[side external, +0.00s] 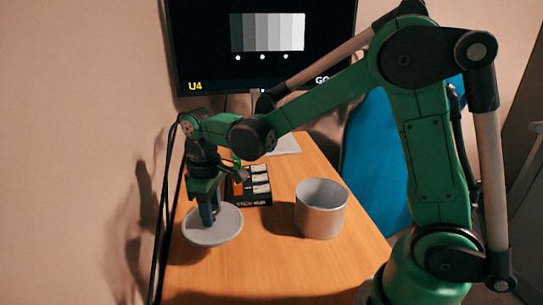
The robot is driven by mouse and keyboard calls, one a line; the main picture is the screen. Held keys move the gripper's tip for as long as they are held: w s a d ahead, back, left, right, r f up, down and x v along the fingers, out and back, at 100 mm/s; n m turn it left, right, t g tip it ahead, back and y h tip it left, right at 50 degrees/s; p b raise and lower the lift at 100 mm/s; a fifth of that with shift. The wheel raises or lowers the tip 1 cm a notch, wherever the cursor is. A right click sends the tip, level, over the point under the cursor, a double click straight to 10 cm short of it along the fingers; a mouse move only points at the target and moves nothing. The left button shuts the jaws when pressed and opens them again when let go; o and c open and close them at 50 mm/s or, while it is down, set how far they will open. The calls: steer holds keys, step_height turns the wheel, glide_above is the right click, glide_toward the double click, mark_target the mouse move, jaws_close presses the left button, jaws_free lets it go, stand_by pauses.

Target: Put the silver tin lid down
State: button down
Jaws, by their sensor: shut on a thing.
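The silver tin lid (226,229) is a round, flat grey disc at the left part of the wooden table. My gripper (208,214) points down over it, with its fingers shut on the lid near its upper middle. I cannot tell whether the lid touches the table or hangs just above it. The fingertips and the grip point are small and partly hidden.
An open grey tin (321,212) stands upright to the right of the lid. A dark box with white labels (259,185) sits behind the lid. A monitor (262,45) and a blue chair (376,165) are behind. The front of the table (275,270) is clear.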

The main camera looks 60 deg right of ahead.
mark_target(215, 233)
steer(key=shift+f, duration=3.05)
steer(key=c, duration=0.5)
jaws_free()
steer(key=shift+f, duration=0.1)
